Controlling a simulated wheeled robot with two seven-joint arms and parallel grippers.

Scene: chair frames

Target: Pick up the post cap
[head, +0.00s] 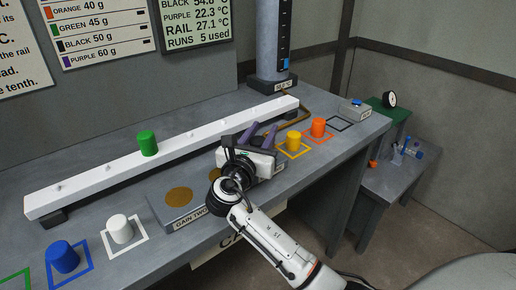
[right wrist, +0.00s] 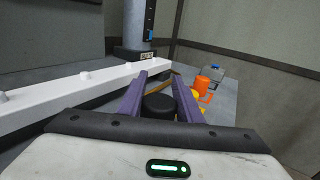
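No label marks the post cap. A black round-topped piece (right wrist: 159,106) sits between the purple fingers of my right gripper in the right wrist view; in the head view the gripper hides it. My right gripper (head: 262,133) is over the bench front, just before the white rail. Its fingers (right wrist: 159,80) are spread apart on either side of the black piece; contact is not clear. A green cylinder (head: 148,143) stands on the white rail (head: 100,178), which has several small pegs. My left gripper is not in view.
On the bench stand blue (head: 63,258), white (head: 120,229), yellow (head: 294,140) and orange (head: 318,127) cylinders in outlined squares. A grey pad box (head: 190,213) lies left of my gripper. A grey column (head: 272,45) rises behind the rail.

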